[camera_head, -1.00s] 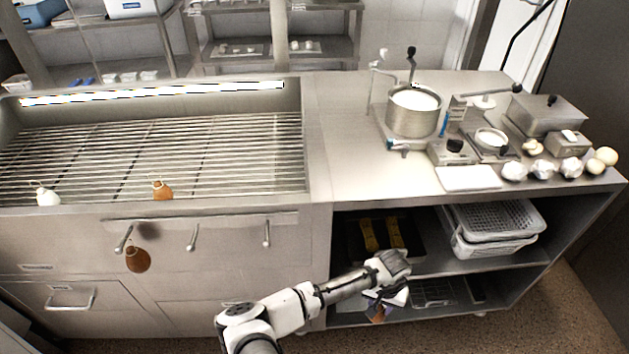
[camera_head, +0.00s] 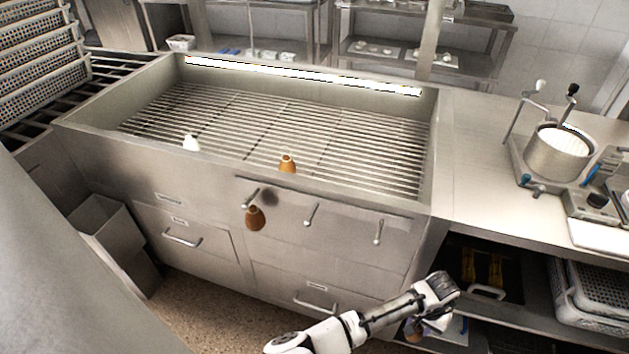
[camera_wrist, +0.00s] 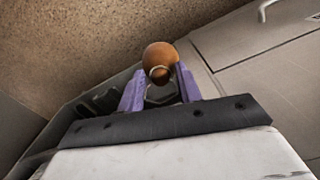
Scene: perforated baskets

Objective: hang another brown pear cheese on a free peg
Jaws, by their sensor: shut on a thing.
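My gripper (camera_wrist: 160,88) has purple fingers shut on a brown pear cheese (camera_wrist: 160,58), which shows its rounded end beyond the fingertips and a light ring near them. In the head view my gripper (camera_head: 428,326) hangs low at the right, below and right of the pegs, with the held cheese (camera_head: 412,333) small and partly hidden. Another brown pear cheese (camera_head: 255,218) hangs from the left peg (camera_head: 250,198). The middle peg (camera_head: 311,214) and the right peg (camera_head: 379,231) are bare. One more brown cheese (camera_head: 287,163) stands at the front edge of the slatted basin (camera_head: 330,150).
A white cheese (camera_head: 191,143) stands on the basin's left part. Drawer handles (camera_head: 316,302) stick out below the pegs. An open shelf with white baskets (camera_head: 590,290) lies right of my gripper. A metal bin (camera_head: 115,240) stands on the floor at left.

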